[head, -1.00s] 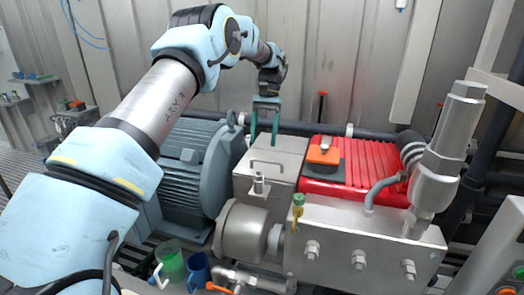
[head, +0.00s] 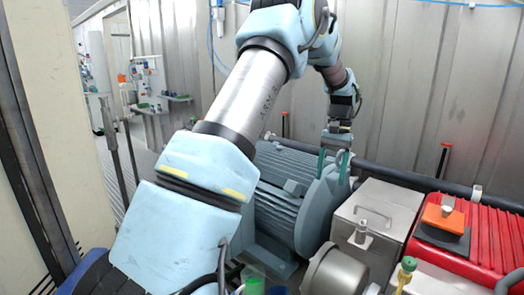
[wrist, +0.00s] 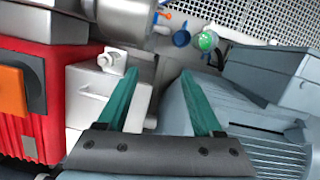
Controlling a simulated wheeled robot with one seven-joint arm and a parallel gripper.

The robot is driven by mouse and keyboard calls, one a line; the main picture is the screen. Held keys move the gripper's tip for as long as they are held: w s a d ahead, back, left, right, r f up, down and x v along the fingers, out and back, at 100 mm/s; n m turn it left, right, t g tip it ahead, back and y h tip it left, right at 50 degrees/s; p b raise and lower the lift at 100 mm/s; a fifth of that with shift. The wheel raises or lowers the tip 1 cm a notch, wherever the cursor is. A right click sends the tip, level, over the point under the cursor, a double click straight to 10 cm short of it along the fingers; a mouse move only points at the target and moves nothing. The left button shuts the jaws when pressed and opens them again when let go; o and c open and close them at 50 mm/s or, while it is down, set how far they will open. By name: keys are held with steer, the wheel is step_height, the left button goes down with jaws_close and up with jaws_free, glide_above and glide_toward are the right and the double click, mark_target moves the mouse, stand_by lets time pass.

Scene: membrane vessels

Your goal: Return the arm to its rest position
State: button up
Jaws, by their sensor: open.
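My gripper (head: 333,165) is open and empty, with its two green fingers pointing down. In the head view it hangs at the right end of the grey finned motor (head: 287,205), left of the steel box with a handle (head: 372,212). In the wrist view the gripper (wrist: 165,105) has its fingers spread, with the steel box (wrist: 88,100) to the left and the motor (wrist: 262,150) to the right. My arm stretches up and over the motor. I cannot tell the exact gap between the fingertips and the motor.
A red ribbed unit (head: 470,235) with an orange-topped block (head: 443,216) stands at the right. A green cup (wrist: 207,41) and a blue cup (wrist: 181,38) are beyond the fingers in the wrist view. A corrugated wall (head: 420,90) closes the back.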

steer(key=s+a+n+t+h, duration=0.1)
steer(key=s+a+n, duration=0.15)
steer(key=a, duration=0.65)
steer(key=s+a+n+t, duration=0.1)
steer(key=s+a, duration=0.3)
steer(key=a, duration=0.5)
steer(key=s+a+f+n+t, duration=0.1)
steer(key=s+a+f+n, duration=0.1)
steer(key=s+a, duration=0.7)
steer(key=shift+s+a+t+h, duration=0.3)
steer(key=shift+s+t, duration=0.1)
steer(key=shift+s, duration=0.35)
